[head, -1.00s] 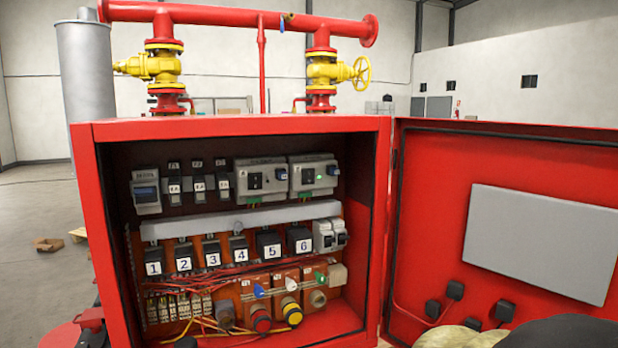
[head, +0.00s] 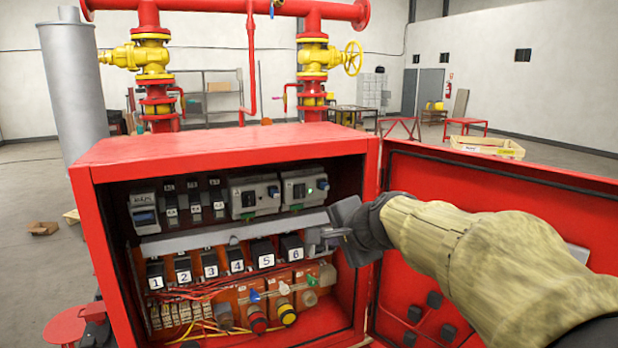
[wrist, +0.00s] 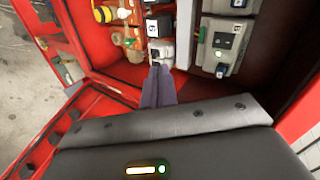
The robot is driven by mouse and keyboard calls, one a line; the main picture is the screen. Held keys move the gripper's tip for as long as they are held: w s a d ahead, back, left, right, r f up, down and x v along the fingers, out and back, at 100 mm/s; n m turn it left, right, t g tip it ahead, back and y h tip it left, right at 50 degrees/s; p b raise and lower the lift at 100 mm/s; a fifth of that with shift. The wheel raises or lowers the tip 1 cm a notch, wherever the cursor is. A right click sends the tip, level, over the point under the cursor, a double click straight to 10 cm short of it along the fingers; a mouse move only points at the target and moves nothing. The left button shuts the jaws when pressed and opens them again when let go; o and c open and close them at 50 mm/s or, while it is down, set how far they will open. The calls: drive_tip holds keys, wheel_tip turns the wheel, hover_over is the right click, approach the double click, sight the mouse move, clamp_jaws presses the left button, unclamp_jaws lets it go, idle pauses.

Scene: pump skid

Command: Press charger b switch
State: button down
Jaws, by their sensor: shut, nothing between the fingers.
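Two grey charger-like units sit on the cabinet's top row: a left one (head: 255,196) and a right one (head: 304,188) with a small green light. Each has a black switch area and a blue knob; their lettering is too small to read, so I cannot tell which is charger b. The right unit also shows in the wrist view (wrist: 219,46), with its blue knob (wrist: 222,71). My gripper (head: 322,237) is shut and empty, below the right unit, in front of the small grey breakers (wrist: 160,49) beside relay 6. It hides part of them; contact cannot be told.
The red cabinet (head: 225,154) frames the opening closely, and its open door (head: 500,178) stands on the right behind my arm. Numbered black relays (head: 262,253), loose wires and coloured knobs (head: 287,313) fill the lower rows. A grey duct (head: 190,240) runs between the rows.

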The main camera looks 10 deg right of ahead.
sight(300, 192)
wheel_tip(300, 192, up, 8)
drive_tip(key=w+m+t, duration=0.1)
drive_tip(key=m, duration=0.1)
drive_tip(key=shift+d+t+y+p, duration=0.2)
drive_tip(key=shift+t+y+p, duration=0.1)
drive_tip(key=shift+p, duration=0.1)
drive_tip(key=shift+f, duration=0.15)
drive_tip(key=p+x, duration=0.1)
drive_tip(key=x, duration=0.8)
drive_tip(key=r+p+x, duration=0.1)
drive_tip(key=x, duration=0.4)
drive_tip(key=shift+w+p, duration=0.25)
drive_tip(key=shift+p, duration=0.05)
drive_tip(key=shift+w+f+b, duration=0.1)
drive_tip(key=shift+f+b, duration=0.05)
drive_tip(key=shift+b, duration=0.4)
drive_tip(key=shift+w, duration=0.1)
